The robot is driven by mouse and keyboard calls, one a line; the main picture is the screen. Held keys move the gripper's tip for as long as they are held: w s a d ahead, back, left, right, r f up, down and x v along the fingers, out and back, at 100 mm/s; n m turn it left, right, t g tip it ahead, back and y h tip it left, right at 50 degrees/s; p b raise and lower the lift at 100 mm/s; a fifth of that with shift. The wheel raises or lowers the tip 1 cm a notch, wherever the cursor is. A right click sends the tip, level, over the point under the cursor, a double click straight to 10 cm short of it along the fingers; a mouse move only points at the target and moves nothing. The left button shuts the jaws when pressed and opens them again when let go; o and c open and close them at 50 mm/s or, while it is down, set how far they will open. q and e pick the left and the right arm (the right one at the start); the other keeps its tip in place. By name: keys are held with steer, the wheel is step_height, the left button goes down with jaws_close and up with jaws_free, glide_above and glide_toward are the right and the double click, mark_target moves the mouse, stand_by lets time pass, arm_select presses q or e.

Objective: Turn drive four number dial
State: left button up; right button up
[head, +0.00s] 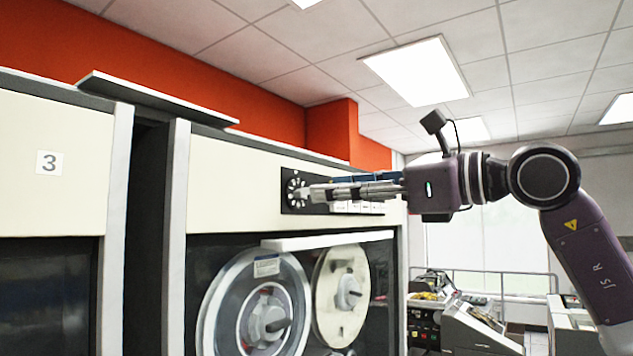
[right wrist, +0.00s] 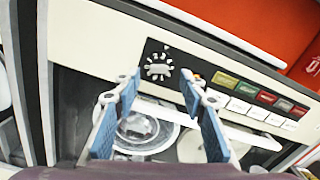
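The number dial (head: 295,191) is a round dial with white marks around it, on a black panel high on the cream tape drive right of the one labelled 3. It also shows in the right wrist view (right wrist: 158,68), ahead of my fingers, with a small pointer mark above it. My right gripper (head: 306,194) reaches in from the right, its fingertips close in front of the dial. In the right wrist view the two fingers (right wrist: 158,84) are apart with nothing between them. I cannot tell whether they touch the dial. My left gripper is not in view.
A row of coloured and white buttons (right wrist: 254,96) sits right of the dial. Tape reels (head: 258,312) are below it. Drive 3 (head: 50,215) stands at the left, with a flat ledge (head: 158,98) jutting above the gap. Other machines (head: 478,330) stand farther back right.

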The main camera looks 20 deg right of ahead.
mark_target(306, 192)
steer(key=x, duration=0.3)
steer(key=shift+w+a+p, duration=0.2)
steer(key=shift+a+p, duration=0.05)
steer(key=shift+p, duration=0.15)
steer(key=shift+w+a+f, duration=0.1)
steer(key=shift+w+a, duration=0.25)
steer(key=shift+w, duration=0.15)
steer(key=shift+s+d, duration=0.1)
steer(key=c, duration=1)
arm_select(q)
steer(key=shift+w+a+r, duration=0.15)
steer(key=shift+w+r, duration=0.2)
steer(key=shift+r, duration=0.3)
arm_select(e)
jaws_close()
